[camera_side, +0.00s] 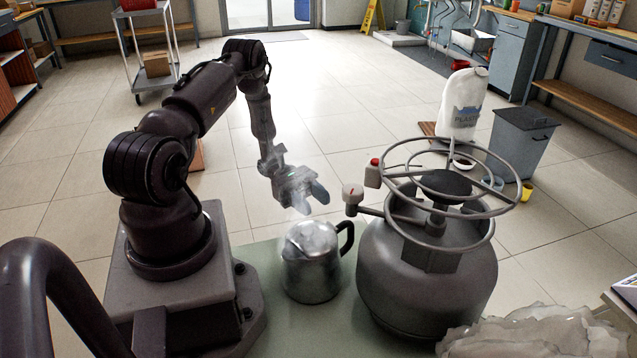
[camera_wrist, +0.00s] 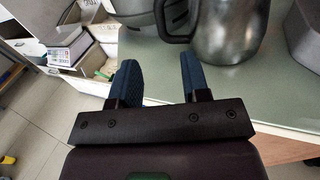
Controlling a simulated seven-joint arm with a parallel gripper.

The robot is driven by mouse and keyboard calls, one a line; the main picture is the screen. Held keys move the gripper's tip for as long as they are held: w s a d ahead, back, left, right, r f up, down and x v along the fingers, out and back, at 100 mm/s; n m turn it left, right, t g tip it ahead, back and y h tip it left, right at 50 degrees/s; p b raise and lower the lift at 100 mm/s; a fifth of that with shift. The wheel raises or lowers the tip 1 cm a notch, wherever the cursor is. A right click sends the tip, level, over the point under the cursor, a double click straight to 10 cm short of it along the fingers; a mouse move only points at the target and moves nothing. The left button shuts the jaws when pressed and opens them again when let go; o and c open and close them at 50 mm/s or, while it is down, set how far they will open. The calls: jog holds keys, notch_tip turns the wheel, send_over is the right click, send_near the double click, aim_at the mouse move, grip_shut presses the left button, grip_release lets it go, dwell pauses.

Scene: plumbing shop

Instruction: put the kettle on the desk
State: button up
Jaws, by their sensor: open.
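The kettle (camera_side: 312,272), a shiny metal pot with a black handle (camera_side: 347,238) on its right, stands upright on a green-topped surface (camera_side: 335,335), which I take to be the desk. In the wrist view the kettle (camera_wrist: 228,32) is at the top right, with its dark handle (camera_wrist: 176,22) to its left. My gripper (camera_side: 311,198) is open and empty, above and apart from the kettle in the side view. In the wrist view my gripper (camera_wrist: 160,68) shows two blue fingers spread apart, with nothing between them.
A grey gas cylinder (camera_side: 425,285) with a burner ring (camera_side: 432,241) stands close to the right of the kettle. Crumpled pale plastic (camera_side: 535,335) lies at the front right. A white bag (camera_side: 464,103) and a grey bin (camera_side: 520,143) stand behind. Green surface is bare in front of the kettle.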

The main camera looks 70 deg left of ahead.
jog(key=w+d+r+m+g+y, duration=0.1)
jog(key=d+r+m+g+y, duration=0.4)
jog(key=r, duration=0.4)
jog(key=w+d+r+m+g+y, duration=0.1)
jog(key=d+r+m+g+y, duration=0.25)
jog(key=r+m, duration=0.4)
jog(key=s+d+r+m+t+y, duration=0.4)
jog(key=r, duration=0.3)
jog(key=s+d+r+m+t+y, duration=0.3)
jog(key=s+d+r+m+y, duration=0.1)
jog(key=r, duration=0.3)
jog(key=shift+s+d+m+t, duration=0.25)
jog(key=shift+d+m+t, duration=0.1)
jog(key=shift+m, duration=0.2)
